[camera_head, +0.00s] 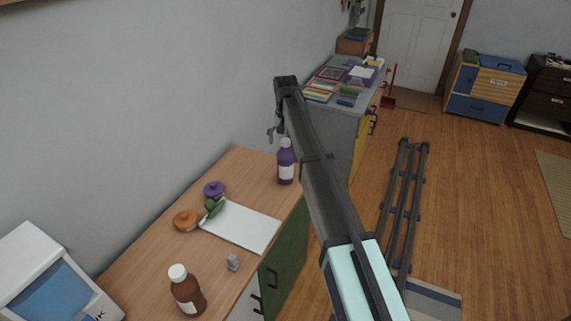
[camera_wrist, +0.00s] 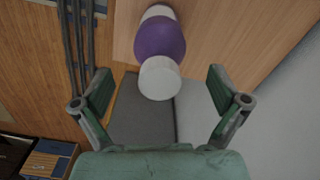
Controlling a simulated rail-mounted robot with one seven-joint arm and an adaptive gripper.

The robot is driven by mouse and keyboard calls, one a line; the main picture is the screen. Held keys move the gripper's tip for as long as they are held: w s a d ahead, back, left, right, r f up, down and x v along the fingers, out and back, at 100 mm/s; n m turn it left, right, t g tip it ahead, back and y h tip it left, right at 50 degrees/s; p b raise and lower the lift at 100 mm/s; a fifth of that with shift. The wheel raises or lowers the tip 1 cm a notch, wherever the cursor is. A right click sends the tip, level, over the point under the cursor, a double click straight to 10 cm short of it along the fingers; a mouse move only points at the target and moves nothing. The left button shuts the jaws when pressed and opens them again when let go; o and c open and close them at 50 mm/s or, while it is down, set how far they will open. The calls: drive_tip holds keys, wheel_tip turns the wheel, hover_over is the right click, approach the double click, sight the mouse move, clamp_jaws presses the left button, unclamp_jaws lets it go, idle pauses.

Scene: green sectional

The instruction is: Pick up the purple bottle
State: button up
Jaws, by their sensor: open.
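The purple bottle (camera_head: 286,163) with a white cap and white label stands upright near the far right corner of the wooden-topped desk (camera_head: 155,235). My gripper (camera_head: 275,130) is above and slightly left of the bottle in the head view, largely edge-on. In the wrist view, my gripper's green fingers (camera_wrist: 161,88) are spread apart. The bottle also shows there (camera_wrist: 160,40), its white cap towards me, roughly centred between the fingers. Nothing is held, and no finger visibly touches the bottle.
On the desk are a white paper (camera_head: 242,226), a brown bottle (camera_head: 188,292), an orange pot (camera_head: 186,220), a purple pot (camera_head: 213,189) and a small grey object (camera_head: 233,262). A cluttered grey cabinet (camera_head: 335,123) stands behind. The wall (camera_head: 120,100) runs close along the left.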

sight(286, 152)
drive_tip(key=shift+s+f+p, duration=0.15)
drive_tip(key=shift+f+p, duration=0.9)
drive_tip(key=shift+f, duration=1.3)
clamp_jaws()
